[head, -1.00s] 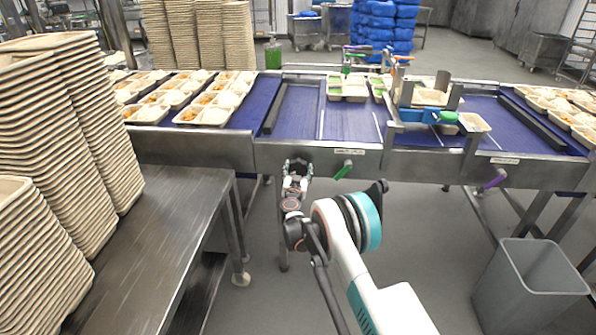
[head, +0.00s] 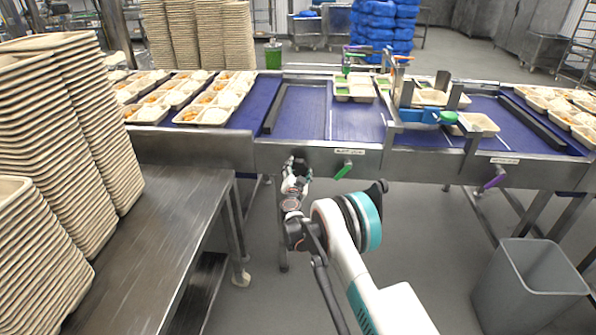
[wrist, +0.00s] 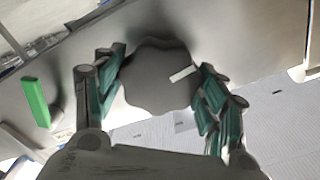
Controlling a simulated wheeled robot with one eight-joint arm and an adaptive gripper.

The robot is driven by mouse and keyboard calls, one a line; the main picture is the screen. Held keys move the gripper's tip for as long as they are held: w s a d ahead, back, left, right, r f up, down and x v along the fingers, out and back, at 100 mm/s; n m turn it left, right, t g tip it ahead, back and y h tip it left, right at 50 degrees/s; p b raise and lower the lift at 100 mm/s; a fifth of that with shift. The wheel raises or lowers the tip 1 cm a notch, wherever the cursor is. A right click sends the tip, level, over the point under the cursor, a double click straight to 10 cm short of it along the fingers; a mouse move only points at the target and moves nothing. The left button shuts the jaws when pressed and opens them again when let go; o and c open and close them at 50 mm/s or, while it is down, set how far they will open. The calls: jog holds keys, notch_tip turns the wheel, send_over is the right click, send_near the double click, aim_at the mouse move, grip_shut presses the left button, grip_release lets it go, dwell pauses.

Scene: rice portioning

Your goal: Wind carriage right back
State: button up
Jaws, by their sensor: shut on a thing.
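My gripper (head: 296,176) is at the front face of the conveyor, below its belt. In the wrist view my gripper (wrist: 160,90) has its two teal-padded fingers on either side of a dark grey lobed knob (wrist: 155,78), shut on it. The knob has a white mark toward its right side. In the head view the knob is hidden by my gripper. A metal frame over the belt bears a blue block (head: 415,115) with a green part (head: 448,117) at its right. I cannot tell for certain which part is the carriage.
A green lever (head: 343,170) sits right of my gripper and also shows in the wrist view (wrist: 36,102). A purple lever (head: 495,179) is farther right. Food trays (head: 355,90) ride the blue belt. A steel table (head: 165,215) with tray stacks stands left; a grey bin (head: 530,285) stands right.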

jog(key=shift+m, duration=0.3)
jog(key=shift+m, duration=1.6)
jog(key=o, duration=1.3)
jog(key=shift+s+a, duration=0.1)
jog(key=shift+s, duration=2.95)
